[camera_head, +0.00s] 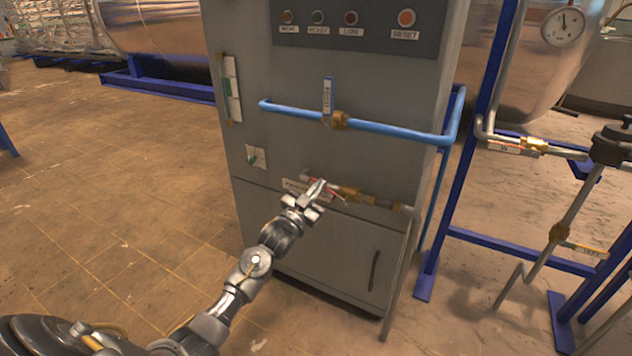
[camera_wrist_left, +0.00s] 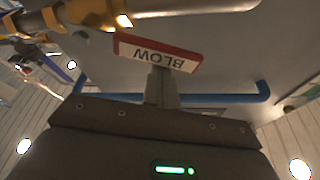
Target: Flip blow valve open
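The blow valve has a red-edged white handle plate marked BLOW (camera_wrist_left: 158,54), upside down in the left wrist view. Its brass body (camera_wrist_left: 92,12) is at the upper left there. In the head view the valve's brass fittings (camera_head: 368,198) sit on a short pipe at the cabinet's front. My left gripper (camera_head: 318,190) is at the handle's left part and hides some of it. In the left wrist view its fingers (camera_wrist_left: 162,86) look closed together, with their tips at the plate's lower edge. Whether they touch or pinch it is unclear. My right gripper is out of view.
The grey cabinet (camera_head: 290,120) stands behind the valve. A blue pipe (camera_head: 390,131) with an upright blue-handled valve (camera_head: 328,97) crosses above. Blue frames, pipes and a gauge (camera_head: 563,27) stand at the right. The floor at left is clear.

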